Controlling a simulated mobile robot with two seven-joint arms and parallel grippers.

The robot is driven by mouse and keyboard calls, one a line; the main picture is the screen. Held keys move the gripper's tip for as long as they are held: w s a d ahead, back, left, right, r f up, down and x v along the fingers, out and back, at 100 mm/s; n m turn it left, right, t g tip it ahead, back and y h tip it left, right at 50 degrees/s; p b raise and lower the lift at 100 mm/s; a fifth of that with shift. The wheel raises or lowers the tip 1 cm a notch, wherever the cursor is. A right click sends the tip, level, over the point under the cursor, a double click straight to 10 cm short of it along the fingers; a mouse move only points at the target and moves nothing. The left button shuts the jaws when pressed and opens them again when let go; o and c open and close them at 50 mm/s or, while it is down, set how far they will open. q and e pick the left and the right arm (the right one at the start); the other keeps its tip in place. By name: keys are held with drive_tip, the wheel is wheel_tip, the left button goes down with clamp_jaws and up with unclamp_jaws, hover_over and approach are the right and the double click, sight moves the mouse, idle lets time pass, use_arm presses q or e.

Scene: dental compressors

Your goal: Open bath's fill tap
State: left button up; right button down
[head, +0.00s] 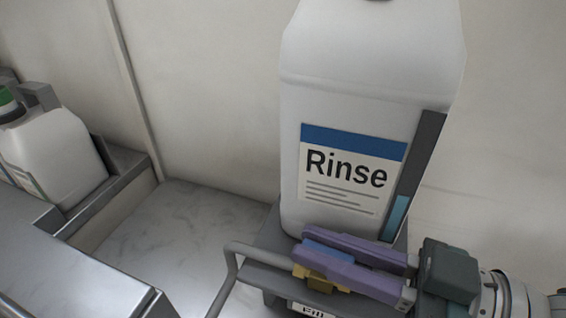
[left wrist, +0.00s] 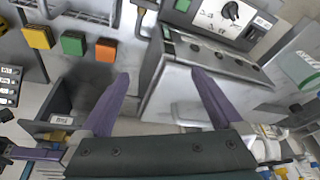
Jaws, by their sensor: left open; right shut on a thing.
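The fill tap shows in the head view as a blue handle (head: 330,250) over a brass body (head: 318,281). A white label (head: 312,309) reading "Fill", cut by the lower edge, is just below it. My right gripper (head: 318,255) comes in from the right, its purple fingers shut on the blue handle, one on either side. The fingers hide part of the handle. My left gripper (left wrist: 158,88) shows in the left wrist view, its two purple fingers wide apart with nothing between them. The bath itself cannot be clearly made out.
A large white Rinse jug (head: 345,90) stands right behind the tap. A bent grey pipe (head: 230,275) is left of the tap. A second white jug (head: 55,150) stands at left. A steel-topped unit (head: 70,265) fills the lower left. Marble surface (head: 185,215) between is clear.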

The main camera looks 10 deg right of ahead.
drive_tip(key=shift+w+f+n+g+y+b, duration=0.1)
drive_tip(key=shift+f+n+g+y+b, duration=0.2)
drive_tip(key=shift+b, duration=0.4)
drive_tip(key=shift+r+n+g+y+b, duration=0.3)
drive_tip(key=shift+n+g, duration=0.1)
drive_tip(key=shift+g, duration=0.2)
drive_tip(key=c, duration=0.8)
unclamp_jaws()
drive_tip(key=shift+c, duration=0.2)
